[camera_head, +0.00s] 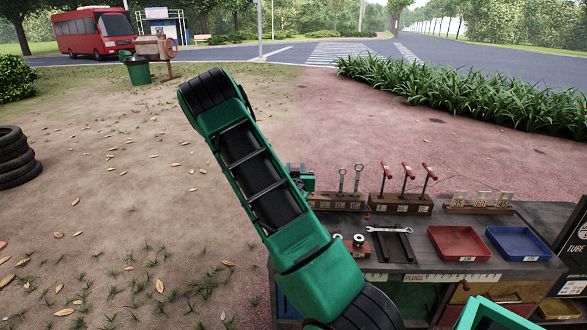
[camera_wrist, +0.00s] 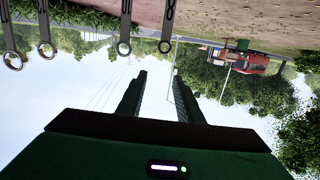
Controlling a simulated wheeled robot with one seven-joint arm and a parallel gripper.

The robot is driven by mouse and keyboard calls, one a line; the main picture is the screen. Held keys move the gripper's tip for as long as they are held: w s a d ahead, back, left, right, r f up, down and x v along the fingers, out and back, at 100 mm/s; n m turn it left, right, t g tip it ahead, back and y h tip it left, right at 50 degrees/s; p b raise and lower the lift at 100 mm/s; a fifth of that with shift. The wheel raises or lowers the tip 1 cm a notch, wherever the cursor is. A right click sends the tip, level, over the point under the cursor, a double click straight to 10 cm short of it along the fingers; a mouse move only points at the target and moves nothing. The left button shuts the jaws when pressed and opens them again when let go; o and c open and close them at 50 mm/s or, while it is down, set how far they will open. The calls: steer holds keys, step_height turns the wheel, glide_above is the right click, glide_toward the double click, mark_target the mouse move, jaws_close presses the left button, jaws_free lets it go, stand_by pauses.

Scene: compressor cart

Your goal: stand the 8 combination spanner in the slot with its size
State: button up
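A combination spanner (camera_head: 389,229) lies flat across two dark rails on the cart top; its size cannot be read. A wooden rack (camera_head: 336,201) with small size labels stands at the back left of the cart. Two spanners (camera_head: 342,181) stand upright in it, ring ends up; my arm hides its left part. The wrist view is upside down and shows several ring-ended tools (camera_wrist: 123,47) along its top edge. My gripper (camera_wrist: 159,76) is open, with nothing between its fingers. In the head view, its dark green body shows partly behind my arm, left of the rack's standing spanners.
Right of the rack is a block with red-handled tools (camera_head: 403,203). A red tray (camera_head: 459,243) and a blue tray (camera_head: 518,243) sit at the cart's right. Small round metal parts (camera_head: 358,242) are left of the lying spanner. A number-card rack (camera_head: 480,208) stands behind the trays.

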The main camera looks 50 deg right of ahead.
steer(key=shift+d+r, duration=0.1)
steer(key=shift+r, duration=0.4)
steer(key=shift+n+t+y, duration=0.3)
steer(key=s+a+r+m+g+y, duration=0.15)
steer(key=s+m+g, duration=0.5)
steer(key=s, duration=0.65)
steer(key=s+a+r+n+g+y, duration=0.2)
steer(key=s+a+n+y, duration=0.2)
steer(key=s+a, duration=0.6)
steer(key=s+a+r+n+g+y, duration=0.3)
steer(key=s+a+n+y, duration=0.2)
steer(key=s+a, duration=0.6)
steer(key=a+y, duration=0.1)
steer(key=a, duration=0.6)
steer(key=shift+s+a, duration=0.25)
steer(key=shift+a, duration=0.05)
